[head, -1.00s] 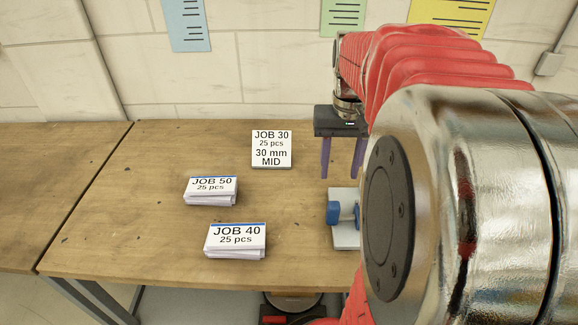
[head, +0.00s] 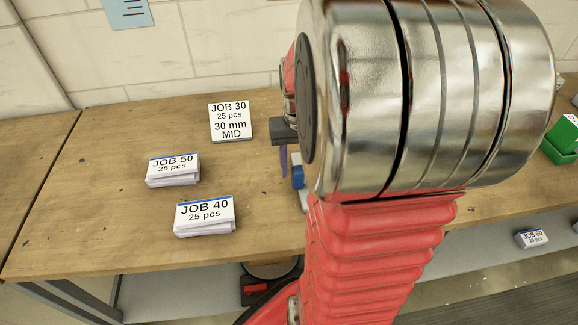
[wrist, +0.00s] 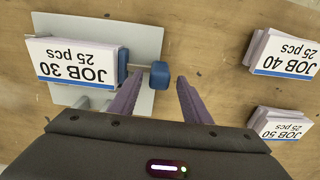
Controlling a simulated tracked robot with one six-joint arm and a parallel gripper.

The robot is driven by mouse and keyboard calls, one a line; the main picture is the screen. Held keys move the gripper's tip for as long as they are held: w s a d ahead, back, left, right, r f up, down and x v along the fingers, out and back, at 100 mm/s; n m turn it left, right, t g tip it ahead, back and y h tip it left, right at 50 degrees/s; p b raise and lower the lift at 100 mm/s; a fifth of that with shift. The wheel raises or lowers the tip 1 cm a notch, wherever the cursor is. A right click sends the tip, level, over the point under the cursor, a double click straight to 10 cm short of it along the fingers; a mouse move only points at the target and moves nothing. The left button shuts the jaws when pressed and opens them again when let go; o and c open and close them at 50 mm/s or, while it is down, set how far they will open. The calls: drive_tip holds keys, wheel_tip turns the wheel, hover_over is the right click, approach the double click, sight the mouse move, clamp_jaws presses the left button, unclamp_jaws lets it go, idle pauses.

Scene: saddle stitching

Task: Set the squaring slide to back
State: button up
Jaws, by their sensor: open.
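The squaring slide shows in the wrist view as a pale metal plate (wrist: 145,40) with a blue upright block (wrist: 122,66) and a blue knob (wrist: 160,74). The block stands beside the JOB 30 stack (wrist: 75,60), which lies on the plate. My gripper (wrist: 160,77) is open, with its purple fingers on either side of the knob; I cannot tell whether they touch it. In the head view a blue part (head: 298,176) shows beside one finger of my gripper (head: 284,172). My arm hides most of the slide there.
The JOB 50 stack (head: 173,169) and JOB 40 stack (head: 205,215) lie left of the slide. A sign (head: 231,121) reading JOB 30, 30 mm, MID stands behind them. A green box (head: 562,140) and a JOB 60 stack (head: 532,238) are at right. The left bench is clear.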

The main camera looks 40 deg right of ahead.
drive_tip(key=shift+f, duration=1.1)
drive_tip(key=shift+c, duration=0.5)
clamp_jaws()
